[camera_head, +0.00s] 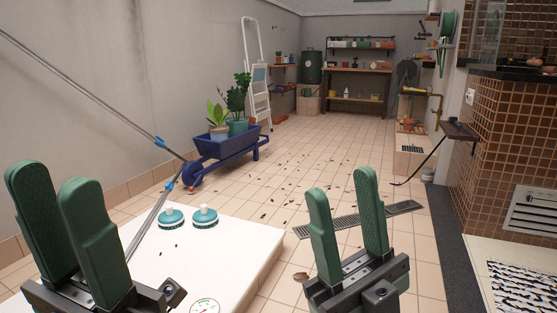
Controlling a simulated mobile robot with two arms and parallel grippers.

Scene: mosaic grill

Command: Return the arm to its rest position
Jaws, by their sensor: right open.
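My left gripper (52,176) is at the lower left of the head view, with its green fingers pointing up. Its fingers stand apart and I see nothing held between them. It is in front of the left end of a low white surface (240,238). My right gripper (341,184) is at the bottom, right of the middle, also pointing up. It is open and empty, just right of the white surface, with tiled floor behind it. The arms behind the grippers are out of view.
Two teal round brushes (172,219) (205,217) sit on the white surface. A long pole (95,97) slants along the left. A blue wheelbarrow (226,147) with potted plants stands behind. A tiled counter (500,150) is at the right. The mid floor has scattered leaves and a drain grate (403,208).

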